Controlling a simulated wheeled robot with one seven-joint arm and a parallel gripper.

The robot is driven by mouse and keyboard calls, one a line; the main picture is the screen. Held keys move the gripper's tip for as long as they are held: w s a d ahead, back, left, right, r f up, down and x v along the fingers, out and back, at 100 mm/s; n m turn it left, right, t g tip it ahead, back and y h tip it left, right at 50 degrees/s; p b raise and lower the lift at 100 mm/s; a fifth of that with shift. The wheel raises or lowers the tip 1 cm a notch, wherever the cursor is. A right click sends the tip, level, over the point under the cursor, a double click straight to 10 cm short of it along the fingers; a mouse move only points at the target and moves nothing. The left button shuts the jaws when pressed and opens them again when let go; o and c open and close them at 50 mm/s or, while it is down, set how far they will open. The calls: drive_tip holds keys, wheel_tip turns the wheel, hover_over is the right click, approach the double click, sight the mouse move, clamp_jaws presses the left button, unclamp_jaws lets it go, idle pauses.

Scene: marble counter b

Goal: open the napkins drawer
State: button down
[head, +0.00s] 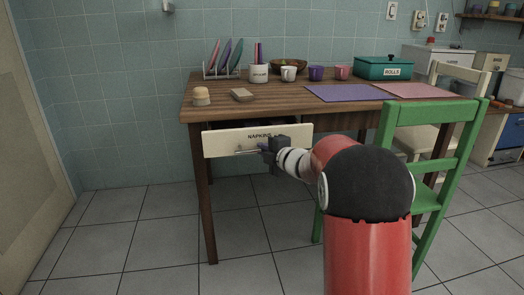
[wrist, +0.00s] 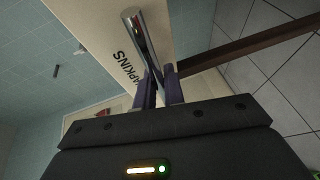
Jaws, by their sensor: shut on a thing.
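The napkins drawer (head: 228,143) has a cream front lettered NAPKINS, under the wooden table's top. Its front stands forward of the table, with a dark gap behind its top edge, so it is partly open. Its lettered front (wrist: 105,45) also shows in the wrist view. The metal bar handle (wrist: 143,40) runs along the front. My gripper (head: 269,150) is at the handle, right of the front's middle. In the wrist view its two purple fingers (wrist: 160,90) are shut around the bar. My arm hides part of the space below and right of the drawer.
The wooden table (head: 195,115) carries a sponge-coloured block, a shaker, a plate rack, cups, a teal ROLLS box (head: 384,68) and two mats. A green chair (head: 452,150) stands close on the right. The tiled floor (head: 120,225) in front and left is clear.

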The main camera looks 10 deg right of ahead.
drive_tip(key=s+b, duration=0.2)
drive_tip(key=s, duration=0.8)
drive_tip(key=shift+b, duration=0.3)
drive_tip(key=c, duration=1.8)
unclamp_jaws()
drive_tip(key=p+v, duration=0.1)
drive_tip(key=v, duration=0.7)
drive_tip(key=shift+w, duration=0.1)
